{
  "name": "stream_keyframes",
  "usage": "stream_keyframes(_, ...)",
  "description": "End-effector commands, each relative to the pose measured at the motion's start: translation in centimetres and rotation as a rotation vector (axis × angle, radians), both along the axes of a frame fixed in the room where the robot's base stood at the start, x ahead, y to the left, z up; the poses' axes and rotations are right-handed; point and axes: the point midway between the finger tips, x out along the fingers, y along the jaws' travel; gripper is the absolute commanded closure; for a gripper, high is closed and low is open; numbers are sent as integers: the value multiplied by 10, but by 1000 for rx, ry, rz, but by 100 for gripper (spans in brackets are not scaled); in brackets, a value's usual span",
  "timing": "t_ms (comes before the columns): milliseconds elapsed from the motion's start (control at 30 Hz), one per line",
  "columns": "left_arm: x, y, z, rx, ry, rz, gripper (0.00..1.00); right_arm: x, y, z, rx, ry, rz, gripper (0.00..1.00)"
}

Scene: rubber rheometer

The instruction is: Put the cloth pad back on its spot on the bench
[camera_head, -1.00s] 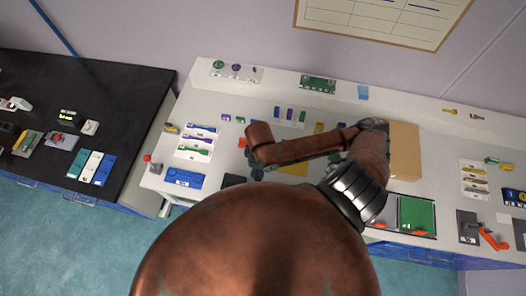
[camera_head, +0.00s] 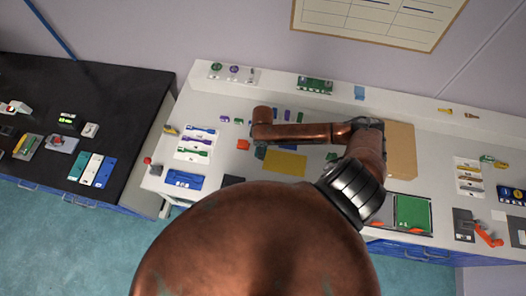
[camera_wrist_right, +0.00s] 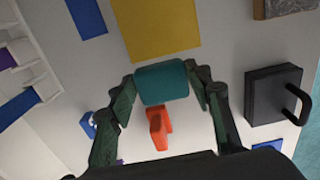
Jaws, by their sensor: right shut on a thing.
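The cloth pad, seen as a teal rounded block (camera_wrist_right: 162,83), is between the fingertips of my right gripper (camera_wrist_right: 165,85) in the right wrist view. The gripper is shut on it and holds it over the white bench (camera_head: 330,204). In the head view the right gripper (camera_head: 259,153) is small, mostly under my arm, just left of a yellow sheet (camera_head: 285,163). The sheet also shows ahead of the pad in the wrist view (camera_wrist_right: 160,25). I cannot tell the pad's height above the bench. My left gripper is not in view.
An orange-red piece (camera_wrist_right: 158,131) lies close below the pad in the wrist view. A black box with a handle (camera_wrist_right: 272,96) stands to the right there. A tan board (camera_head: 401,150) and a green plate (camera_head: 414,213) are farther right on the bench.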

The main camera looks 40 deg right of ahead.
Motion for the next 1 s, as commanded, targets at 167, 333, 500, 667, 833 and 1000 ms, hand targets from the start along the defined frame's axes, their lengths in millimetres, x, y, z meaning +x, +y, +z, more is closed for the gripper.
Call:
stream_keyframes(167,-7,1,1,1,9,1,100,-1,0,-25,0,1,-2,77)
stream_keyframes(333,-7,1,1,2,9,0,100,0,0,-30,-1,-1,0,77)
stream_keyframes(500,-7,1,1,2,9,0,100,-1,0,-30,0,0,-1,77)
stream_keyframes(667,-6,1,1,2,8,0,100,-1,0,-34,0,0,-1,77)
stream_keyframes(833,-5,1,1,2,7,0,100,-1,1,-38,0,0,-1,53)
stream_keyframes(1000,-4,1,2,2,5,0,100,-1,1,-38,0,0,-1,41)
